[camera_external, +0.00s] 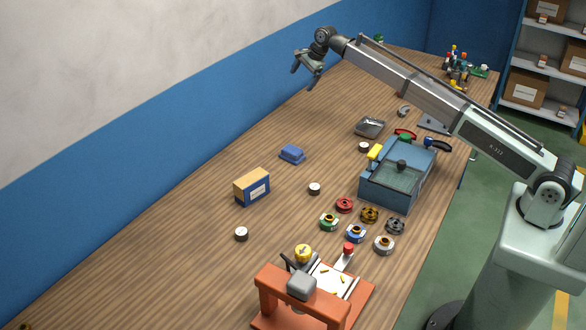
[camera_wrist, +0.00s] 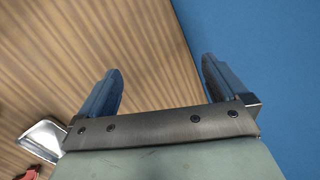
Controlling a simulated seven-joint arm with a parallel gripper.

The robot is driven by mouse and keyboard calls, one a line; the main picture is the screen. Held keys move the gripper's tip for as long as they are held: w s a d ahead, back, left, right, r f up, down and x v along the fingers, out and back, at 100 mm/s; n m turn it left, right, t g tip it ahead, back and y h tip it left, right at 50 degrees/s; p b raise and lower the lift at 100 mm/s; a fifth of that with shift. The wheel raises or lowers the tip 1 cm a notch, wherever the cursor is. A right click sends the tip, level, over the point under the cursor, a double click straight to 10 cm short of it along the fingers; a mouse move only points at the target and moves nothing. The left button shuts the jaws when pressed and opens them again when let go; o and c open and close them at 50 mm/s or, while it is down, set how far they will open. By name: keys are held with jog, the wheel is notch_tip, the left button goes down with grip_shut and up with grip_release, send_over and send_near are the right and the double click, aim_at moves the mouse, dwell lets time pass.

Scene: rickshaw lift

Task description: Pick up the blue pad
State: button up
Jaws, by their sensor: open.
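The blue pad (camera_external: 292,153) lies on the wooden table (camera_external: 185,262), left of the blue machine in the external view. It is a small flat blue block with a raised top. My gripper (camera_external: 305,78) is open and empty, held above the far part of the table, well apart from the pad. In the wrist view my gripper (camera_wrist: 160,85) shows two separated fingers over bare wood and the blue wall band. The pad does not show in the wrist view.
A yellow-topped blue box (camera_external: 252,188) and several small round pieces stand nearby. The blue machine (camera_external: 398,174) and an orange fixture (camera_external: 306,295) stand to the right and front. A metal tray (camera_external: 370,127) lies behind. The blue wall (camera_external: 140,160) borders the table's left side.

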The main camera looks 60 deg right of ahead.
jog(key=s+a+n+g, duration=0.1)
jog(key=s+a+g, duration=0.3)
jog(key=a, duration=1)
jog(key=g, duration=0.1)
send_over(292, 149)
jog(key=shift+n+h, duration=0.3)
jog(key=shift+n, duration=0.1)
jog(key=f, duration=0.8)
jog(key=shift+s+f, duration=0.15)
jog(key=shift+s, duration=0.25)
jog(key=shift+w+f, duration=0.2)
jog(key=shift+f, duration=1.3)
jog(key=shift+w+f, duration=0.15)
jog(key=shift+f, duration=1.3)
jog(key=shift+c, duration=0.3)
jog(key=c, duration=1)
jog(key=shift+r, duration=0.15)
